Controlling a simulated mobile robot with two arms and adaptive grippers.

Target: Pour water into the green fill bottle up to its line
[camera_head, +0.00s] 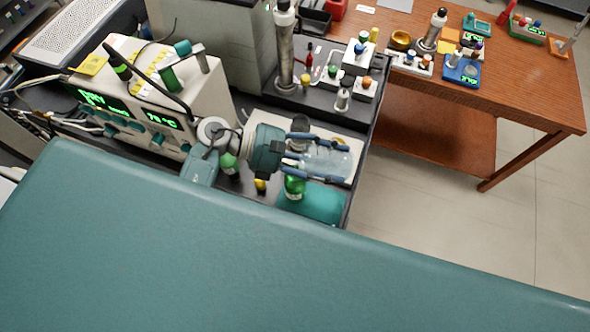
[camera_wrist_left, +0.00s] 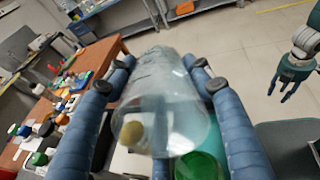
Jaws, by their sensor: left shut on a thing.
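My left gripper (camera_head: 312,151) is shut on a clear glass vessel (camera_head: 328,164), with a finger on each side of it. In the left wrist view the vessel (camera_wrist_left: 165,105) fills the space between the fingers and looks tilted. How much water it holds I cannot tell. The green bottle (camera_head: 294,189) stands just below the gripper in the head view, by a teal mat. In the left wrist view its green part (camera_wrist_left: 200,165) shows under the vessel. Its fill line and level are hidden. My right gripper (camera_wrist_left: 286,84) hangs empty at the right of the left wrist view, fingers spread.
A beige instrument (camera_head: 165,100) with green displays stands left of the gripper. A dark tray with small capped bottles (camera_head: 365,87) and a tall metal cylinder (camera_head: 284,50) lie behind. The teal mat (camera_head: 322,204) lies at the bench edge. A wooden table (camera_head: 540,85) stands at right.

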